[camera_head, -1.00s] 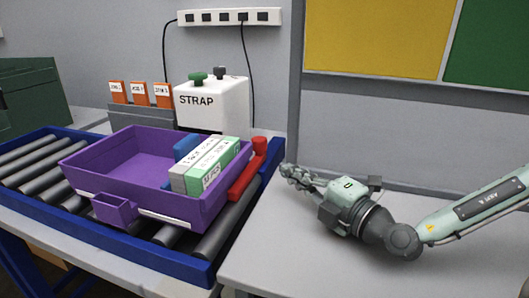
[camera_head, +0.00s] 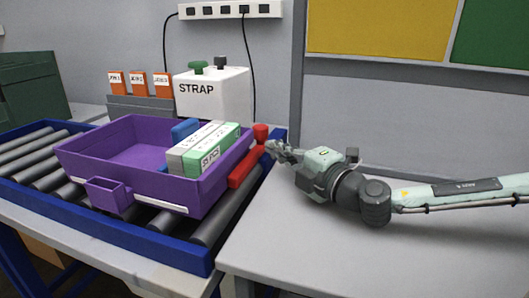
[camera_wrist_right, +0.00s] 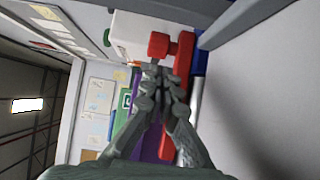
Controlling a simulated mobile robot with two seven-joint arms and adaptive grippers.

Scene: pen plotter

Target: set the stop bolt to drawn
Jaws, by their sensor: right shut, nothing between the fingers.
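The stop bolt appears to be the red part at the right end of the roller conveyor: a red knob (camera_head: 261,133) beside a long red bar (camera_head: 245,168). In the right wrist view, the red knob (camera_wrist_right: 158,45) sits just beyond my fingertips, and the red bar (camera_wrist_right: 185,58) runs beside it, partly behind the fingers. My right gripper (camera_head: 273,148) is shut and empty, just right of and slightly below the knob. In the right wrist view, its fingertips (camera_wrist_right: 164,74) point at the knob; whether they touch it I cannot tell. My left gripper is not in view.
A purple tote (camera_head: 110,158) with white and green boxes (camera_head: 208,150) and a blue item stands on the conveyor (camera_head: 170,252), close left of the bar. A white STRAP machine (camera_head: 225,98) stands behind. The grey table (camera_head: 330,255) under my right arm is clear.

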